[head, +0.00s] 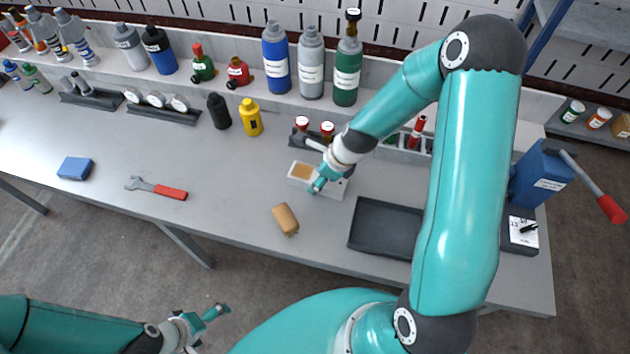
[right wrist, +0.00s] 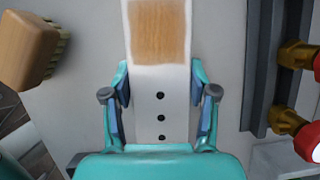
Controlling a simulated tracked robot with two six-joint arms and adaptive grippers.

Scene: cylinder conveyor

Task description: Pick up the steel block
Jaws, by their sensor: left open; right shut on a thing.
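The steel block (head: 301,172) is a pale, flat, long block with a tan patch at one end, at the middle of the bench. In the right wrist view the block (right wrist: 160,113) shows the patch and a row of three dark holes. My right gripper (head: 318,186) is shut on the block, one finger against each long side near the holes. Part of the block is hidden behind the gripper. I cannot tell whether it touches the bench. My left gripper (head: 206,330) is open and empty, in front of the bench at the lower left.
A wood-backed brush (head: 286,219) lies in front of the block. A dark tray (head: 383,227) is to the right. A wrench (head: 158,187) and blue block (head: 75,168) lie left, with clear bench between.

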